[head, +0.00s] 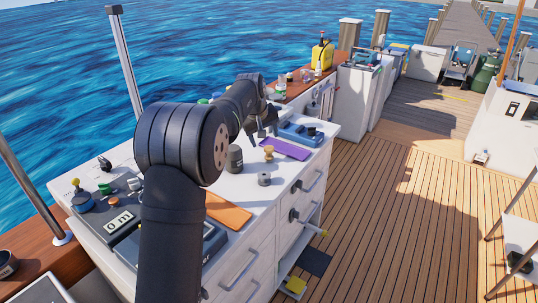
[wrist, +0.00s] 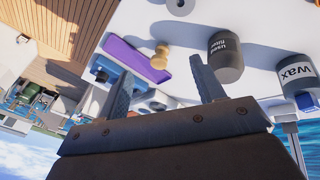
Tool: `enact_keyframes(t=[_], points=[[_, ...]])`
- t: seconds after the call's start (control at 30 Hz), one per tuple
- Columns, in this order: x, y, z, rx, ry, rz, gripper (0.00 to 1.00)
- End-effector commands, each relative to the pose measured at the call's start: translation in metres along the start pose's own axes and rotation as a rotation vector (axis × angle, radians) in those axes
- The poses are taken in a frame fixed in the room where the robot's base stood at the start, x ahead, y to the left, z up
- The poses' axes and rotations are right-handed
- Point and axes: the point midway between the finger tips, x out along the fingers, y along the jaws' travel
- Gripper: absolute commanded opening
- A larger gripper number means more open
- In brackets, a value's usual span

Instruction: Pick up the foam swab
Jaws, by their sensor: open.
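A small tan, knob-shaped piece (head: 269,152) stands on the white counter beside a purple pad; it also shows in the wrist view (wrist: 160,57). I cannot tell whether it is the foam swab. A dark rod with a yellow tip (head: 312,226) sticks out from the cabinet front, and it could also be the swab. My gripper (head: 263,136) is above the counter, near the tan piece. In the wrist view my gripper (wrist: 161,70) is open and empty, with the tan piece showing beyond its fingertips.
The purple pad (head: 285,149), a blue tool (head: 299,133), a dark "used filters" canister (wrist: 226,55), a "WAX" can (wrist: 297,73) and a grey ring (head: 264,179) stand around. An orange board (head: 227,210) lies nearer. The wooden deck (head: 405,230) at right is mostly clear.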

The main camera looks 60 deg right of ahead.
Motion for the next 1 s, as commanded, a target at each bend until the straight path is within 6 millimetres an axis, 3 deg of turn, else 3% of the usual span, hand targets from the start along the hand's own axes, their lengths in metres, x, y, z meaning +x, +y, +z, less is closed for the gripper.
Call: enact_keyframes(t=[0.2, 0.43, 0.67, 1.0], points=[[0.011, 0.005, -0.038, 0.422, 0.022, 0.004, 0.62], [0.017, 0.008, -0.06, 0.729, 0.04, 0.001, 0.62], [0.03, 0.008, -0.065, 0.807, 0.041, -0.001, 0.62], [0.1, 0.01, -0.068, 0.805, 0.042, -0.001, 0.62]])
